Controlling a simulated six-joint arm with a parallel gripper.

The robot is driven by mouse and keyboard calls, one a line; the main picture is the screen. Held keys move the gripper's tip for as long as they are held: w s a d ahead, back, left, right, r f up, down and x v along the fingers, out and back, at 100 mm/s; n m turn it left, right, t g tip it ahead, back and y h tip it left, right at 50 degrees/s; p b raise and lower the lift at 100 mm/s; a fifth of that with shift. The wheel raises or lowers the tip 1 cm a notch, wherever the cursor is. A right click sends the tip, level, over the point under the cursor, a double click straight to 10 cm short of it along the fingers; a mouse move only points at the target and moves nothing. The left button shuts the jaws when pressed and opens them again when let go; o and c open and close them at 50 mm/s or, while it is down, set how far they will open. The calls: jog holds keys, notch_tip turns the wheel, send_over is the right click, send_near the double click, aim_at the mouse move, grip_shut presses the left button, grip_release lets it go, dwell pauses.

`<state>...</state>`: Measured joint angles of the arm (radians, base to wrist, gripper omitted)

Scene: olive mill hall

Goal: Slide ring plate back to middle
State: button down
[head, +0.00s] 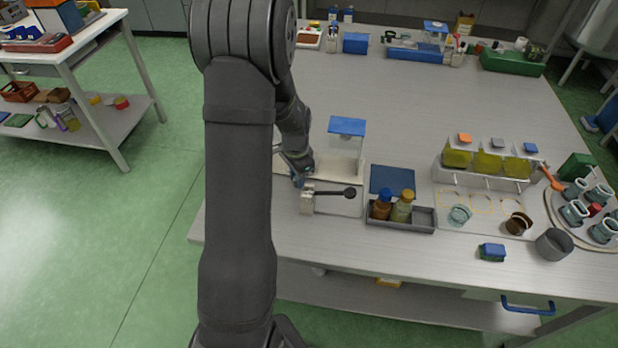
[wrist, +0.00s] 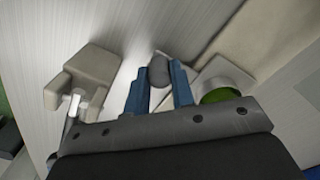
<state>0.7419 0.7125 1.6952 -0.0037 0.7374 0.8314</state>
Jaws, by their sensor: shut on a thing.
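My gripper (head: 297,177) is low over the left part of the bench, beside a pale base board (head: 348,176). In the wrist view its two blue fingers (wrist: 159,85) are shut on a grey rounded knob (wrist: 158,68). A pale plate lies behind and below the knob; I take it for the ring plate (wrist: 178,97). In the head view my arm and gripper hide the knob and most of the plate.
A clear stand with a blue top (head: 347,126) rises just right of my gripper. A beige bracket (head: 307,203) with a black-ended lever (head: 349,193) is close in front. A grey tray (head: 372,222) with bottles stands to the right.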

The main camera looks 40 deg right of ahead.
jog(key=c, duration=1.2)
grip_release()
jog(key=shift+c, duration=0.2)
jog(key=shift+r, duration=0.1)
notch_tip(320, 180, up, 17)
jog(key=shift+r, duration=0.15)
